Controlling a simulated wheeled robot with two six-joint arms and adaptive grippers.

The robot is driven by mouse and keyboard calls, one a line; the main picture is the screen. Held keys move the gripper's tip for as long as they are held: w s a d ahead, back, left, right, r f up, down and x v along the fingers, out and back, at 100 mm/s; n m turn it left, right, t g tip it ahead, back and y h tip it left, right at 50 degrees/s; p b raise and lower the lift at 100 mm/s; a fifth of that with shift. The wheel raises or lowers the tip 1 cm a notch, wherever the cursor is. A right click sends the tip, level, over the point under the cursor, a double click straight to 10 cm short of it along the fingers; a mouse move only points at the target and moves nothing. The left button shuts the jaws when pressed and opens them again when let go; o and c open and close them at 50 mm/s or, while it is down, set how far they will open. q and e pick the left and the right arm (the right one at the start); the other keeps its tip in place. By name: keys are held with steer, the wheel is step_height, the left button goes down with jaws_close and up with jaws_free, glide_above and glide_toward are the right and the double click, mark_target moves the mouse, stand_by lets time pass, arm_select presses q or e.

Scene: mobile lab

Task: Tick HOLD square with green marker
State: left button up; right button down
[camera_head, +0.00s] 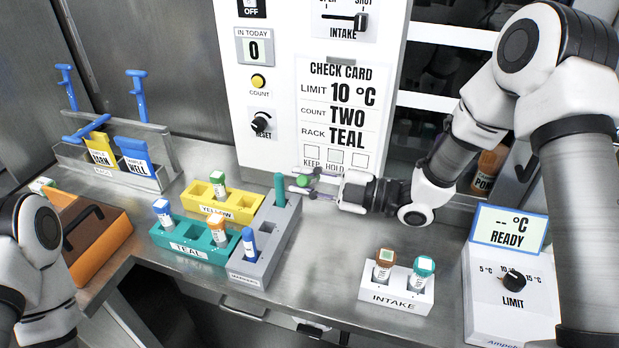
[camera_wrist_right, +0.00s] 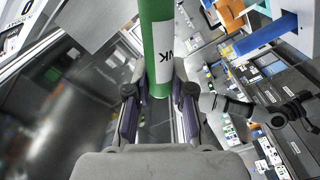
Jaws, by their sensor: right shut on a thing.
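My right gripper (camera_head: 308,184) is shut on the green marker (camera_head: 303,181), in front of the lower part of the check card (camera_head: 340,105). In the right wrist view the marker (camera_wrist_right: 157,40) stands between the two fingers, with a white label band. The HOLD square (camera_head: 336,157) is the middle one of three squares at the card's bottom and looks blank. The marker is below and left of it, and I see no contact with the card. My left arm (camera_head: 30,250) shows at the left edge, but its gripper is outside the head view.
The grey marker rack (camera_head: 258,270) holds a teal marker (camera_head: 280,190) and a blue marker (camera_head: 249,243). Yellow (camera_head: 240,213) and teal (camera_head: 185,246) racks hold capped vials. The intake rack (camera_head: 395,298) stands front right, beside the limit box (camera_head: 500,320). Bare counter lies between the racks.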

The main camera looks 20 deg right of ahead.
steer(key=shift+w+d, duration=0.6)
steer(key=shift+w, duration=0.3)
steer(key=shift+w+d, duration=0.65)
steer(key=shift+w, duration=0.3)
steer(key=shift+w+d, duration=0.6)
steer(key=shift+w, duration=0.3)
steer(key=shift+w+d, duration=0.45)
steer(key=shift+w, duration=0.25)
steer(key=shift+b, duration=0.65)
steer(key=shift+s+a+b, duration=0.15)
steer(key=shift+s+a, duration=0.4)
steer(key=shift+s, duration=0.3)
steer(key=shift+s+a+b, duration=0.2)
steer(key=shift+s+a, duration=0.35)
steer(key=shift+s, duration=0.25)
steer(key=shift+s+a+b, duration=0.15)
steer(key=shift+s+a, duration=0.4)
steer(key=shift+s, duration=0.3)
